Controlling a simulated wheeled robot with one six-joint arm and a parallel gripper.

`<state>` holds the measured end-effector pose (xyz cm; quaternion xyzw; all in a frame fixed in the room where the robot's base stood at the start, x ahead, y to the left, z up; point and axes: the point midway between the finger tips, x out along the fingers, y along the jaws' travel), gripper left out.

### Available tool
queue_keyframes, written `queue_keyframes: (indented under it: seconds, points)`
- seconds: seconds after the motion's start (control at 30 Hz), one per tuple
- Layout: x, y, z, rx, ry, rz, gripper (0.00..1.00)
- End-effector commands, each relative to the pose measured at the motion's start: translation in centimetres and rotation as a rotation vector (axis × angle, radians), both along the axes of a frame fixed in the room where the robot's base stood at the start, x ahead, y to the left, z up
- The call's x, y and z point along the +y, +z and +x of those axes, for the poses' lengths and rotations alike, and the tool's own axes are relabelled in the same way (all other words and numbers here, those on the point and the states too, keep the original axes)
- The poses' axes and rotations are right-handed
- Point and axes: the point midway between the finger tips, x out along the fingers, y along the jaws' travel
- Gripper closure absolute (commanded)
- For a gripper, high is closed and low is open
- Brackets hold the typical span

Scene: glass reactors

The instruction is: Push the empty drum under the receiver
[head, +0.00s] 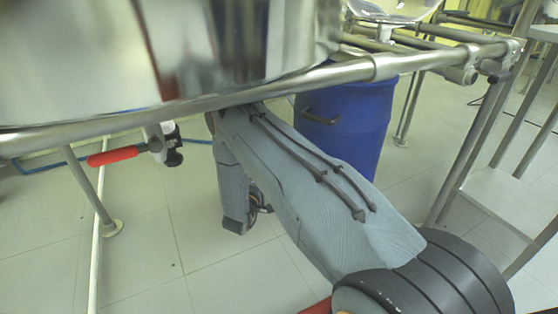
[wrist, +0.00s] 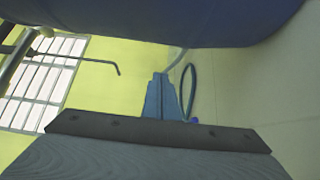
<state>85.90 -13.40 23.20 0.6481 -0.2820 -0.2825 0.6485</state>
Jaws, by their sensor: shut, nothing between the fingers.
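The blue drum (head: 345,125) stands on the tiled floor behind my arm in the head view. My arm hides its lower left side. Its dark blue surface (wrist: 180,18) fills the top of the wrist view. My gripper (wrist: 160,78) shows there with its fingers together and nothing between them, pointing just below the drum's edge. I cannot tell whether it touches the drum. In the head view the fingertips are not clear. A clear glass vessel (head: 395,8), perhaps the receiver, sits at the top, above and slightly right of the drum. The drum's inside is hidden.
A big shiny steel vessel (head: 170,55) fills the upper left. A steel frame rail (head: 300,84) runs across above my arm. A red-handled valve (head: 112,156) hangs at left. Frame legs and a white step (head: 495,200) stand at right. Floor at lower left is mostly clear.

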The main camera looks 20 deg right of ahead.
Motion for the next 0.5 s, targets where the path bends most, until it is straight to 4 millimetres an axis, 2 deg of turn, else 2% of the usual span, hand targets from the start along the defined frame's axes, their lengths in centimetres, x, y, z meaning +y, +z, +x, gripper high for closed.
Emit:
queue_keyframes:
  seconds: [0.17, 0.5]
  points:
    - [-1.4, -0.2, 1.4, -0.002, -0.001, -0.001, 1.0]
    - [-6.5, -0.2, 5.9, -0.004, -0.003, 0.0, 1.0]
